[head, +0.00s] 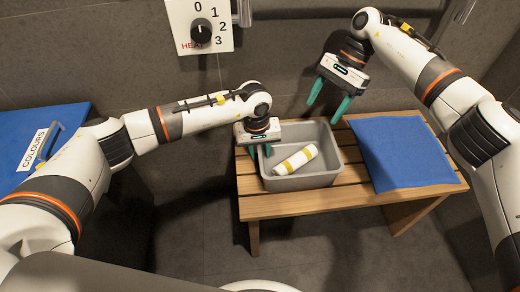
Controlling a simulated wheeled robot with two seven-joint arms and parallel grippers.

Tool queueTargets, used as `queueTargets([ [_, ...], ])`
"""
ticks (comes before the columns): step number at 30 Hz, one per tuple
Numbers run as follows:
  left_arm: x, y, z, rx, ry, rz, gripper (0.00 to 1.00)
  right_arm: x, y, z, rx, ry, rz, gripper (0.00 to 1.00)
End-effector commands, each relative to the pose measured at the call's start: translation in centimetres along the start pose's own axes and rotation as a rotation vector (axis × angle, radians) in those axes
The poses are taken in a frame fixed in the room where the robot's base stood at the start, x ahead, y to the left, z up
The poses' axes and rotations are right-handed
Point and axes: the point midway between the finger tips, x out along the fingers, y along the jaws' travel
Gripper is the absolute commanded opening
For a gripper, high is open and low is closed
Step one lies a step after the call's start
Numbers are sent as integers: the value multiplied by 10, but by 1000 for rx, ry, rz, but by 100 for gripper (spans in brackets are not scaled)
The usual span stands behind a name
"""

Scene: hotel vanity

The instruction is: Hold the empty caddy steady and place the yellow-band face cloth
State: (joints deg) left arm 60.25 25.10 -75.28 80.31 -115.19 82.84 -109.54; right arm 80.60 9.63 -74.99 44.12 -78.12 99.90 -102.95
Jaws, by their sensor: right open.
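The grey caddy (300,184) stands on the slatted wooden bench. The face cloth (296,160), a white roll with yellow bands, lies inside the caddy, slanting across its floor. My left gripper (259,153) is at the caddy's left wall near the back corner, its fingers pointing down around the rim. I cannot tell whether they press on the wall. My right gripper (328,105) is open and empty, raised behind and to the right of the caddy, with its green fingers well apart.
A blue cloth or mat (405,150) covers the right part of the bench (300,206). A blue surface with a COLOURS label (40,146) is at the far left. A heat dial (201,32) is on the tiled wall. Bare slats show between caddy and blue mat.

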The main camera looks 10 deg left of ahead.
Motion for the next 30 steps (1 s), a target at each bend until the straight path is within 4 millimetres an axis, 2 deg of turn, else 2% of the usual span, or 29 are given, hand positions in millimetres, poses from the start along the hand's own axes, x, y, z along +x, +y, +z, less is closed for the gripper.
queueTargets([
  [5, -10, 0, 1, 0, -1, 0, 31, 0, 0, 0, 0, 0, 0, 66],
  [8, -26, 0, 1, 2, -3, -2, 31, 0, 0, 0, 0, 0, 0, 66],
  [15, -78, 0, 1, 1, -4, -2, 31, 0, 0, 0, 0, 0, 0, 66],
  [21, -109, 0, 1, -1, -1, 0, 31, 0, 0, 0, 0, 0, 0, 66],
  [25, -118, 0, 1, 0, -1, 0, 31, 0, 0, 0, 0, 0, 0, 66],
  [30, -120, 0, 0, 0, 1, 0, 31, 0, 0, 0, 0, 0, 0, 66],
])
